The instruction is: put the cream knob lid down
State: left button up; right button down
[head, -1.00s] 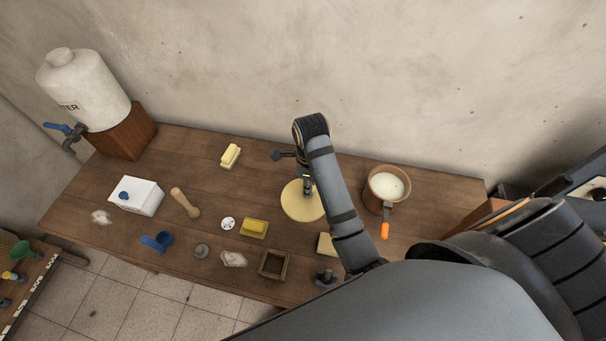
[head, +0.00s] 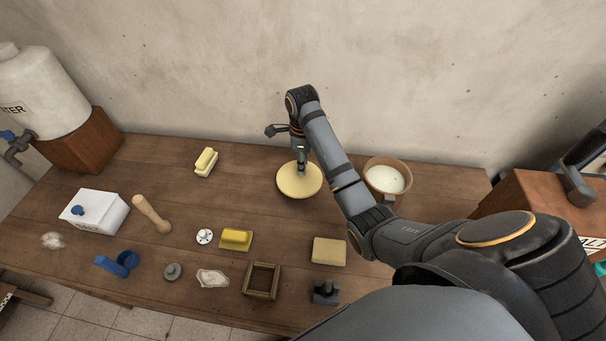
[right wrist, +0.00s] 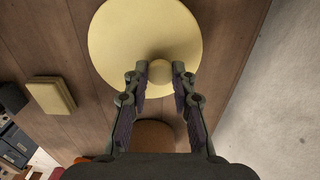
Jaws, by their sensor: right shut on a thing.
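The cream knob lid (head: 299,181) is a flat round disc with a small knob on top. In the head view it is over the back middle of the wooden table, left of the pot. My right gripper (head: 302,160) is above it, shut on its knob. The right wrist view shows the lid (right wrist: 145,40) with its knob between the two fingertips (right wrist: 161,76). I cannot tell whether the lid touches the table or hangs just above it. My left gripper is not in view.
A brown pot (head: 370,180) with white liquid stands close right of the lid. A cream block (head: 328,251), a wooden frame (head: 247,281) and a yellow butter block (head: 235,238) are nearer. A pale butter stick (head: 206,162) lies left. Bare table (head: 255,190) surrounds the lid's left side.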

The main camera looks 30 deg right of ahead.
jog(key=f, duration=0.1)
jog(key=f+b, duration=0.1)
jog(key=f, duration=0.1)
jog(key=shift+w+d+f+b, duration=0.2)
jog(key=shift+w+b, duration=0.05)
jog(key=shift+b, duration=0.1)
jog(key=shift+f, duration=0.3)
jog(key=c, duration=1.1)
grip_release()
jog(key=shift+f, duration=0.1)
